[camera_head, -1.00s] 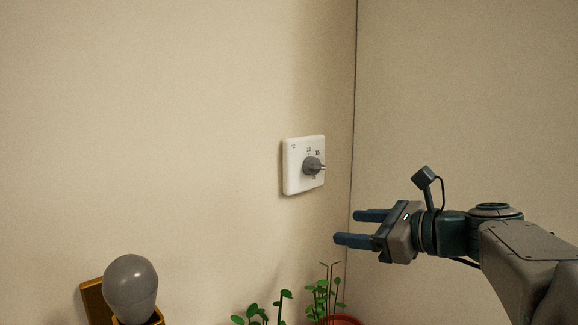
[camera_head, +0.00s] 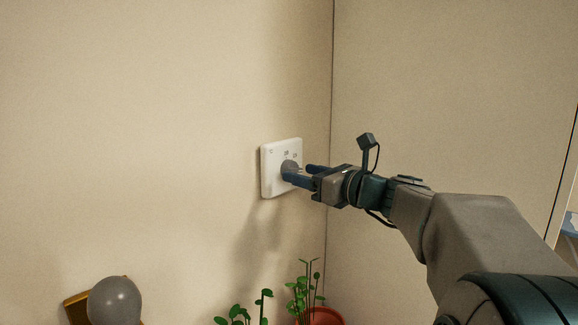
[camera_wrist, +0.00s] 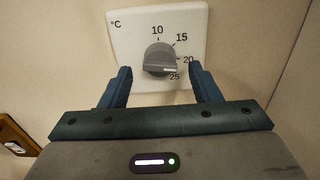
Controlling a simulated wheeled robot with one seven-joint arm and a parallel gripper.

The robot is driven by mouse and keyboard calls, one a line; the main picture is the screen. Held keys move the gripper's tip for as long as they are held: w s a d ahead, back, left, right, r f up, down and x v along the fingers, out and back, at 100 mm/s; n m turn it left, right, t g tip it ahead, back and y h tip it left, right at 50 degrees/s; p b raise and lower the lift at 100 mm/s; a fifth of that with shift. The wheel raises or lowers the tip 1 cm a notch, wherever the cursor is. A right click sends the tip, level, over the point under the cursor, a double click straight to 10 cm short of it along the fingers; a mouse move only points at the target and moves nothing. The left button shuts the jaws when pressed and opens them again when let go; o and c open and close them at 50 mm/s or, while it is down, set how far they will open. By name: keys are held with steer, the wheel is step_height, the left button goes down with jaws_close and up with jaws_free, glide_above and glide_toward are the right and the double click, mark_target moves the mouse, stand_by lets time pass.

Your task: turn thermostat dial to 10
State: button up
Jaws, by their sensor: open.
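The white thermostat plate (camera_head: 269,180) is on the wall, and it also shows in the wrist view (camera_wrist: 195,22). Its grey dial (camera_wrist: 157,57) has a light mark pointing right and slightly down, between the printed 20 and 25. The 10 is printed above the dial, just left of the 15. My gripper (camera_wrist: 161,75) is open, its two blue fingers on either side of the dial's lower part in the wrist view, with gaps on both sides. In the head view my gripper (camera_head: 297,174) is at the dial (camera_head: 288,165) and partly hides it.
A grey bulb (camera_head: 114,300) on a wooden fixture is at lower left. Green plants in a red pot (camera_head: 323,317) stand below the thermostat. The wall corner is just right of the plate. The wall around the plate is clear.

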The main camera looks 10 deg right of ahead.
steer(key=shift+x, duration=1.05)
steer(key=c, duration=1)
